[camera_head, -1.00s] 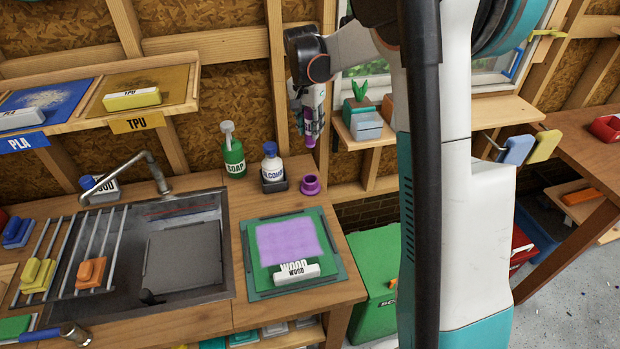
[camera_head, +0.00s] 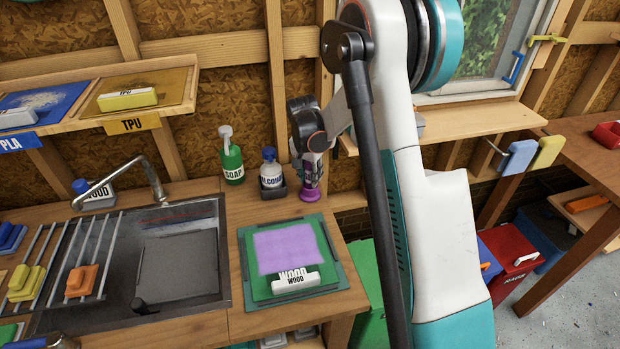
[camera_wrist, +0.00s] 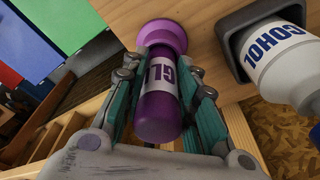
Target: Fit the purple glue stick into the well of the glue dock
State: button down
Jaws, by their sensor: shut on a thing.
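The purple glue stick (camera_wrist: 158,112), with a white label, is held lengthwise between the teal pads of my gripper (camera_wrist: 167,68) in the wrist view. My gripper is shut on it. The glue dock (camera_wrist: 164,32) is a purple, flared ring on the wooden worktop. The stick's far end meets the dock's opening; how deep it sits in the well is hidden. In the head view my gripper (camera_head: 312,178) is pointed down right over the dock (camera_head: 309,195), and the stick is mostly hidden by the fingers.
The alcohol bottle (camera_head: 271,170) in its dark holder stands close left of the dock, and it also shows in the wrist view (camera_wrist: 285,62). The green soap bottle (camera_head: 231,160) is further left. A green mat (camera_head: 255,288) with a purple patch and a WOOD block lies in front.

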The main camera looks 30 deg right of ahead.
jog(key=shift+f, duration=0.3)
jog(key=shift+f, duration=0.35)
jog(key=c, duration=1.3)
grip_release()
jog(key=shift+r, duration=0.1)
